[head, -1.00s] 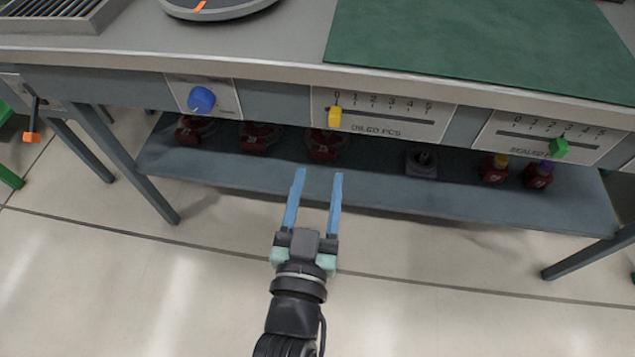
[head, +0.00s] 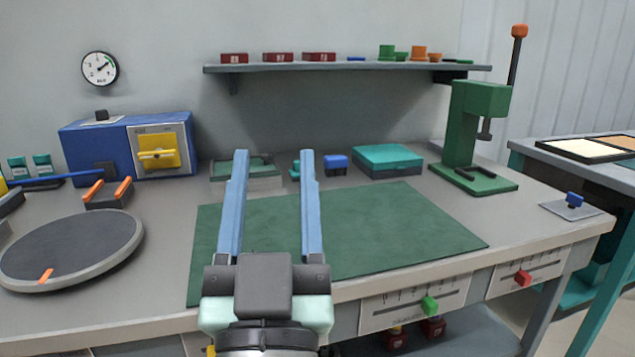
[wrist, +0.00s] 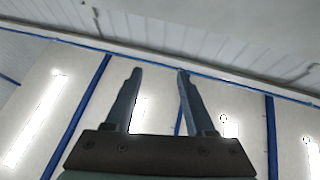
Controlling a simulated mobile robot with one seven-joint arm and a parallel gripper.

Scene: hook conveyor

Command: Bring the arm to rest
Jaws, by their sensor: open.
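My gripper (head: 273,165) is open and empty, its two blue fingers spread apart. In the head view it appears in front of the workbench (head: 350,291), its fingers overlapping the green mat (head: 400,235) in the picture. In the wrist view my gripper (wrist: 160,75) points toward the ceiling, with bright light panels and blue beams behind it. Nothing is between the fingers.
A round turntable (head: 70,250) and a blue box with a yellow handle (head: 90,150) are at the left. A green press (head: 475,140) stands at the right rear. A shelf (head: 350,68) holds small parts. Sliders (head: 428,305) line the bench front.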

